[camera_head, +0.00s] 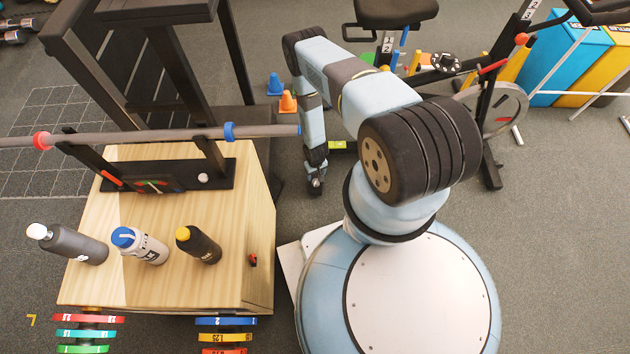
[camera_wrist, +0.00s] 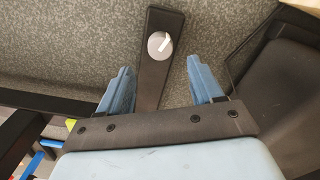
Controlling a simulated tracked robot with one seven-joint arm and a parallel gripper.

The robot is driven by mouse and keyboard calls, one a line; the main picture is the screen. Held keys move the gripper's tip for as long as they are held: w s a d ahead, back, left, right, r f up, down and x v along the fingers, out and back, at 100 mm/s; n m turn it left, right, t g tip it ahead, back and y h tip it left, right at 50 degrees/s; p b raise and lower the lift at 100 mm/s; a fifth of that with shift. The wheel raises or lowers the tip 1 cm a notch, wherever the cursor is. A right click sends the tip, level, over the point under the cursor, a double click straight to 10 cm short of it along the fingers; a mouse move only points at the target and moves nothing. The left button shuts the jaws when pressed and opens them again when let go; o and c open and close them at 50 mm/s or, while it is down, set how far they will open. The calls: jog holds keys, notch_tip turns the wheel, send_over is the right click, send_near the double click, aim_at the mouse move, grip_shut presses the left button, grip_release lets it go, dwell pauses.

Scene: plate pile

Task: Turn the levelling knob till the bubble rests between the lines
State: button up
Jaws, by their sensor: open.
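A pale round knob (camera_head: 202,178) sits on the right part of a black stand (camera_head: 222,174) on the wooden box. A small dark gauge (camera_head: 152,186) with green and red marks is left of the knob in the head view; I cannot make out a bubble or lines. My gripper (camera_head: 316,185) hangs right of the box. In the wrist view its blue fingers (camera_wrist: 158,66) are apart and empty, with the knob ahead between them, not touched.
A grey bar (camera_head: 170,136) with red and blue collars lies across the stand's uprights. Several bottles (camera_head: 140,246) stand on the box's wooden top (camera_head: 222,280). Orange (camera_head: 287,102) and blue (camera_head: 275,84) cones are on the floor behind my arm. An exercise bike (camera_head: 500,110) stands at the right.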

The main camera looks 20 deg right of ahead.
aim_at(316, 181)
jog(key=shift+f, duration=3.45)
jog(key=shift+c, duration=0.4)
jog(key=c, duration=1)
jog(key=shift+n, duration=0.4)
jog(key=n, duration=0.3)
jog(key=shift+n, duration=0.3)
jog(key=n, duration=0.4)
jog(key=shift+n, duration=0.4)
